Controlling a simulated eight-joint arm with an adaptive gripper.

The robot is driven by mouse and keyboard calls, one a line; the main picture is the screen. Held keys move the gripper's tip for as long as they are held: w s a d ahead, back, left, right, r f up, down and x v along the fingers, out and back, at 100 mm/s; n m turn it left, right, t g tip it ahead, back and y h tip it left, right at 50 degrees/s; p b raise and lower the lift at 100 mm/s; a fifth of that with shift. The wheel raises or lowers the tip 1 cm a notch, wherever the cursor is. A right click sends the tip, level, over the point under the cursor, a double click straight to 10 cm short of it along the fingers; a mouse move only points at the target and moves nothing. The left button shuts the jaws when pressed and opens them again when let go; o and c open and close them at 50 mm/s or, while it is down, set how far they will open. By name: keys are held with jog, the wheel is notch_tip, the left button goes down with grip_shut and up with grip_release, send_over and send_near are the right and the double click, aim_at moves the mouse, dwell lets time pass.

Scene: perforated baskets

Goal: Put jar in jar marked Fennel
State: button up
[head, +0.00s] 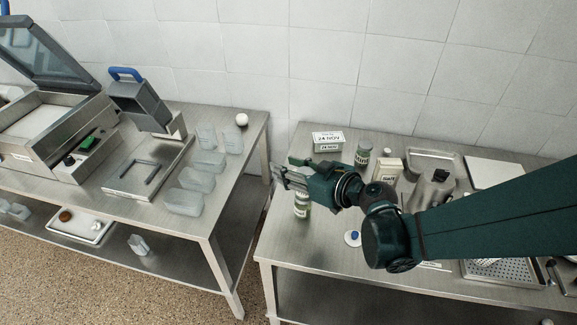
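A small jar (302,207) with a green and pale label stands upright on the right steel table, near its left edge. My gripper (281,174) is right above or in front of its top, pointing left, and hides its upper end. I cannot tell whether the fingers touch the jar or how far apart they are. A second, similar jar (362,156) with a green and pale label stands further back, just behind my wrist. The writing on both jars is too small to read, so I cannot tell which is marked Fennel.
A white date box (328,141) stands at the back of the right table (287,239). A cream carton (387,170), a metal tray (436,157) and a perforated tray (507,271) lie to the right. A small white round item (352,238) lies in front. Clear plastic containers (184,202) stand on the left table.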

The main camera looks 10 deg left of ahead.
jog(key=shift+r, duration=0.15)
dwell(0.3)
jog(key=p, duration=0.2)
send_near(303, 172)
jog(key=shift+x, duration=2.2)
jog(key=shift+d, duration=0.15)
jog(key=s+d+r+m+h, duration=0.1)
jog(key=s+d+m+h, duration=0.2)
jog(key=d, duration=0.6)
jog(key=s+d+r+m+h, duration=0.1)
jog(key=s+d+m+h, duration=0.3)
jog(key=d, duration=0.4)
jog(key=s+d+r+m+h, duration=0.2)
jog(key=s+d+m+h, duration=0.1)
jog(key=d, duration=0.6)
jog(key=shift+s+d+m+g+h, duration=0.15)
jog(key=shift+d+m+g+h, duration=0.2)
jog(key=shift+m+h, duration=0.45)
